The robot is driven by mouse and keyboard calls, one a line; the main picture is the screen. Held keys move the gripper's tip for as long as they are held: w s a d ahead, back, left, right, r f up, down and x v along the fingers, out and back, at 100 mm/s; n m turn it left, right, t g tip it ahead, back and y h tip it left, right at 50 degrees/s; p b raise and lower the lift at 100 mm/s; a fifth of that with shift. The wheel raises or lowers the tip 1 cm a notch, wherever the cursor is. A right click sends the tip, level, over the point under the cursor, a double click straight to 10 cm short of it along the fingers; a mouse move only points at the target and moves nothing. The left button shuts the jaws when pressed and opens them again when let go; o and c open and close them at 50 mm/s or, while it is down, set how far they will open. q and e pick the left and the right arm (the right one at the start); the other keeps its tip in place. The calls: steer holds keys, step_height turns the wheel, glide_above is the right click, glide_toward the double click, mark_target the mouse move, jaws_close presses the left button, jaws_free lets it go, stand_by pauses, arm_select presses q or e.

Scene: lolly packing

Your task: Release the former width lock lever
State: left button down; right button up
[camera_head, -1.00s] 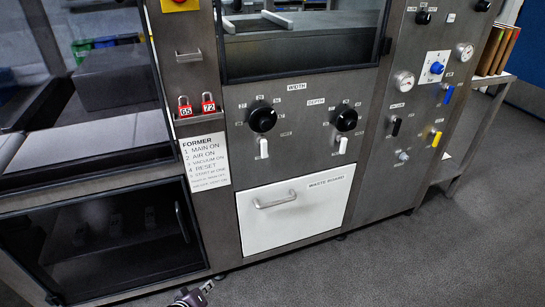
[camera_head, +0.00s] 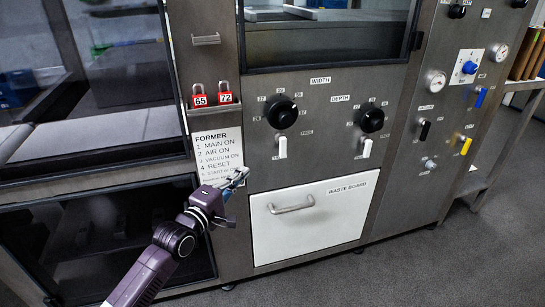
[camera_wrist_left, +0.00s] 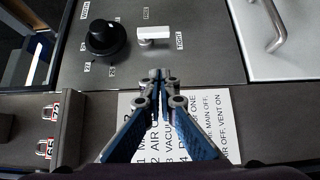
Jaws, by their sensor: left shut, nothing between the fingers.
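The width lock lever (camera_head: 282,147) is a small white lever below the black width knob (camera_head: 283,114) on the former's grey panel. In the head view it hangs straight down. In the left wrist view the lever (camera_wrist_left: 158,35) lies beside the knob (camera_wrist_left: 105,38), above the fingertips. My left gripper (camera_head: 239,176) is in front of the instruction sign, below and left of the lever and apart from it. In the left wrist view its blue fingers (camera_wrist_left: 158,76) are together and empty. My right gripper is not in view.
The depth knob (camera_head: 371,120) and its white lever (camera_head: 367,148) are to the right. The white waste board drawer (camera_head: 340,215) with its handle (camera_head: 292,205) is below. Two red padlocks (camera_head: 200,100) hang at left, above the sign (camera_head: 216,150).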

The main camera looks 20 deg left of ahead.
arm_select(q)
steer(key=b, duration=0.2)
glide_toward(282, 147)
steer(key=w+a, duration=0.1)
steer(key=w+a+f, duration=0.1)
steer(key=w, duration=0.1)
steer(key=w+a+f, duration=0.1)
steer(key=w+a, duration=0.1)
steer(key=shift+w, duration=0.1)
steer(key=shift+w+d, duration=0.6)
steer(key=shift+d, duration=0.2)
steer(key=shift+w+d, duration=0.6)
steer(key=shift+d, duration=0.25)
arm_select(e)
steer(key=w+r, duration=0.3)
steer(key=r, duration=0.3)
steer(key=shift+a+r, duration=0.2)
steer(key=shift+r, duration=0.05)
arm_select(q)
steer(key=shift+f, duration=0.1)
